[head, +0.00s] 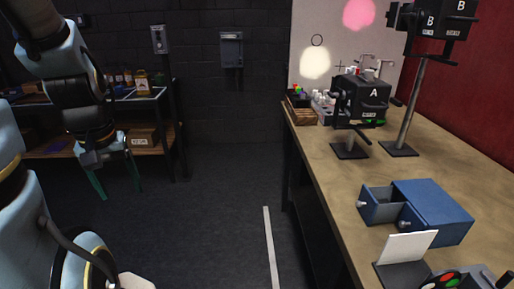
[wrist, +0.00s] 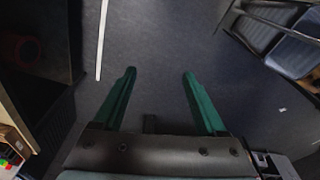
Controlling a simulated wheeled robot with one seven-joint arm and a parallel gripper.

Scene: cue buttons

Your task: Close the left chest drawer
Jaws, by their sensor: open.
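The blue chest (head: 440,205) stands on the wooden bench at the right in the head view. Its left drawer (head: 379,213) is pulled out toward the bench's front edge, with a pale knob (head: 362,204) on its front. A second knob (head: 404,224) sits on the nearer drawer, which looks shut. My gripper (head: 115,178) hangs at the left in the head view, over the floor and far from the chest. In the wrist view its two green fingers (wrist: 159,76) are spread with nothing between them. The chest is not recognisable in the wrist view.
The bench (head: 335,175) carries camera-like box A (head: 362,98) and box B (head: 432,22) on stands. A white card (head: 408,246) and a panel with coloured buttons (head: 452,282) are nearest. A shelf (head: 150,98) stands behind my arm. The floor between is clear.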

